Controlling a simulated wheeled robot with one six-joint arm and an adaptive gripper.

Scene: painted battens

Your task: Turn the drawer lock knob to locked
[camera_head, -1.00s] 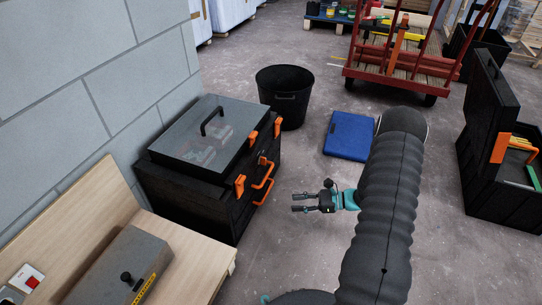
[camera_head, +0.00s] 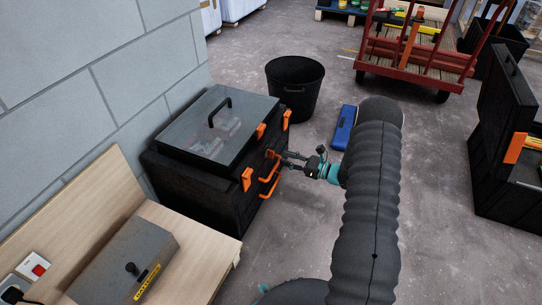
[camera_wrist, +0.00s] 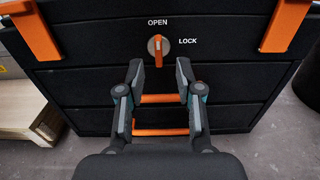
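The drawer lock knob (camera_wrist: 158,47) is an orange lever on a round plate on the black tool chest's front. In the wrist view it stands upright, pointing at the word OPEN above it; LOCK is printed to its right. My gripper (camera_wrist: 159,66) is open, its two fingertips just below the knob and to either side of its line, with nothing between them. I cannot tell whether they touch it. In the head view my gripper (camera_head: 283,160) is at the front of the tool chest (camera_head: 200,190), where the knob itself is hard to make out.
Orange drawer handles (camera_wrist: 160,131) lie below the knob, behind my fingers. Orange latches (camera_wrist: 286,24) flank it. A black bucket (camera_head: 294,90) and a blue case (camera_head: 344,128) stand on the floor behind. A wooden bench (camera_head: 190,245) with a grey box is at the left front.

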